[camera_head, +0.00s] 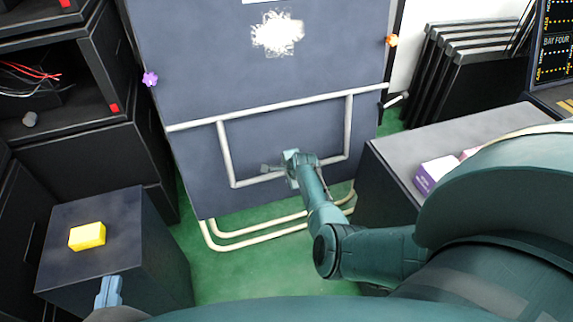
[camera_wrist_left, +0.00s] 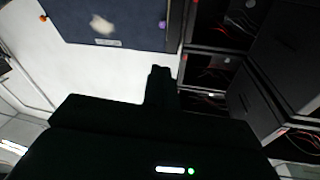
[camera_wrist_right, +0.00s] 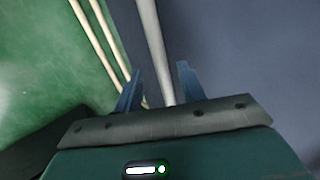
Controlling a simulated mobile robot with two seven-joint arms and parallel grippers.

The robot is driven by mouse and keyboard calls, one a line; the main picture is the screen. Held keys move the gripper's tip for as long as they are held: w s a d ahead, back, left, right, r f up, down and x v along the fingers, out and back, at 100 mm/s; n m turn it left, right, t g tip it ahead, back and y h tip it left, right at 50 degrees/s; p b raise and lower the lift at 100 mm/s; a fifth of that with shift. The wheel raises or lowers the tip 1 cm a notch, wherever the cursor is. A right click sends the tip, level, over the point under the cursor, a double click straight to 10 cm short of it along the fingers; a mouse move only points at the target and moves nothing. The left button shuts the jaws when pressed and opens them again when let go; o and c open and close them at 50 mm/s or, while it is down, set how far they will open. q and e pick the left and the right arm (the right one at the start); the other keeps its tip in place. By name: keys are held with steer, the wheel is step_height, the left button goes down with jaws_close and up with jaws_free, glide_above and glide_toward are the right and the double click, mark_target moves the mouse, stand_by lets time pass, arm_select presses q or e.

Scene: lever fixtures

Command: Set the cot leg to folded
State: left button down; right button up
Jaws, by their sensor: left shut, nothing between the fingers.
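The cot is a dark blue panel (camera_head: 180,60) standing upright at the centre of the head view. Its pale U-shaped tube leg (camera_head: 225,150) hangs below a white crossbar (camera_head: 270,107), in front of the panel. My right gripper (camera_head: 275,170) is at the leg's bottom bar. In the right wrist view its fingers (camera_wrist_right: 158,80) are apart, with the pale bar (camera_wrist_right: 150,40) running between them and gaps on both sides. My left gripper (camera_head: 108,290) is shut and empty at the lower left, far from the cot. Its closed fingers also show in the left wrist view (camera_wrist_left: 160,72).
Cream tubes (camera_head: 245,240) run near the green floor below the panel. A dark box with a yellow block (camera_head: 87,236) stands left. A grey-topped cabinet (camera_head: 400,150) with a purple box (camera_head: 435,174) stands right of my right arm. Dark shelves (camera_head: 90,90) fill the left.

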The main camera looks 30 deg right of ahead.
arm_select(q)
steer(key=s+a+r+n+g+y+p, duration=0.2)
steer(key=r+p, duration=0.5)
steer(key=p, duration=0.4)
steer(key=a+n+g+y, duration=0.1)
steer(key=a+n, duration=0.1)
steer(key=shift+s+a+r+n+p, duration=0.15)
steer(key=shift+s+n+p, duration=0.1)
steer(key=shift+n+p, duration=0.05)
arm_select(e)
steer(key=v, duration=0.9)
steer(key=shift+s+r, duration=0.15)
steer(key=shift+s, duration=0.05)
